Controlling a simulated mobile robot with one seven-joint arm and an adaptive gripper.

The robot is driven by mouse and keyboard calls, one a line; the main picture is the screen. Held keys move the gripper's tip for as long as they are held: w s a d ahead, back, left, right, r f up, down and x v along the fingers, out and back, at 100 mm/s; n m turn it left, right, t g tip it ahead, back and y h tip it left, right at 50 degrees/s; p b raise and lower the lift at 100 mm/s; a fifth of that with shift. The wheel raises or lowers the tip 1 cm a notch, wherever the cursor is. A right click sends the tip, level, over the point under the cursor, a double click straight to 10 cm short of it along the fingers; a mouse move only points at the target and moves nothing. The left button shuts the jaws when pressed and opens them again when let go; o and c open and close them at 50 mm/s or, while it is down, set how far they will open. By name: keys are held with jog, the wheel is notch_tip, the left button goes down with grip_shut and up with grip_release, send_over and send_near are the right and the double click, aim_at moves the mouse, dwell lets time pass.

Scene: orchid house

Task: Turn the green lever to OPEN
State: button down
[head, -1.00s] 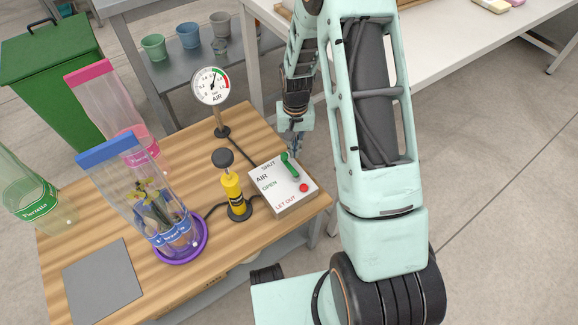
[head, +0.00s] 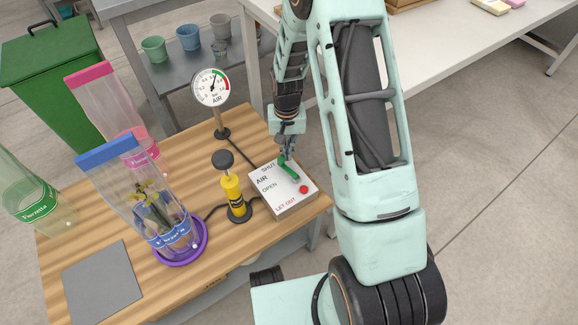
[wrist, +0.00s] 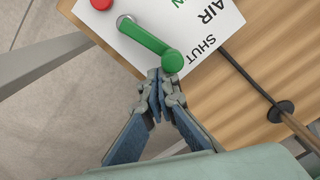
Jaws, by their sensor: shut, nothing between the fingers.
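The green lever (head: 288,167) is on the white AIR box (head: 265,204) at the right end of the wooden table. Its free end points toward the SHUT label, away from OPEN. In the wrist view the lever (wrist: 147,38) runs from its pivot to a round knob near the SHUT word. My gripper (head: 287,152) is shut and empty, with its tips at the lever's knob end. In the wrist view my gripper's tips (wrist: 158,80) are just beside the knob; whether they touch it I cannot tell.
A red button (head: 304,189) is on the box near the lever. A yellow pump (head: 233,194), an AIR gauge (head: 212,87) on a post and a blue-topped clear bag (head: 150,205) on a purple saucer (head: 181,259) stand to the left. A grey mat (head: 102,283) lies front left.

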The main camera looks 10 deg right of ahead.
jog(key=shift+a, duration=0.1)
jog(key=shift+s+a, duration=0.2)
jog(key=shift+a, duration=0.3)
jog(key=shift+s+a, duration=0.2)
jog(key=shift+a, duration=0.3)
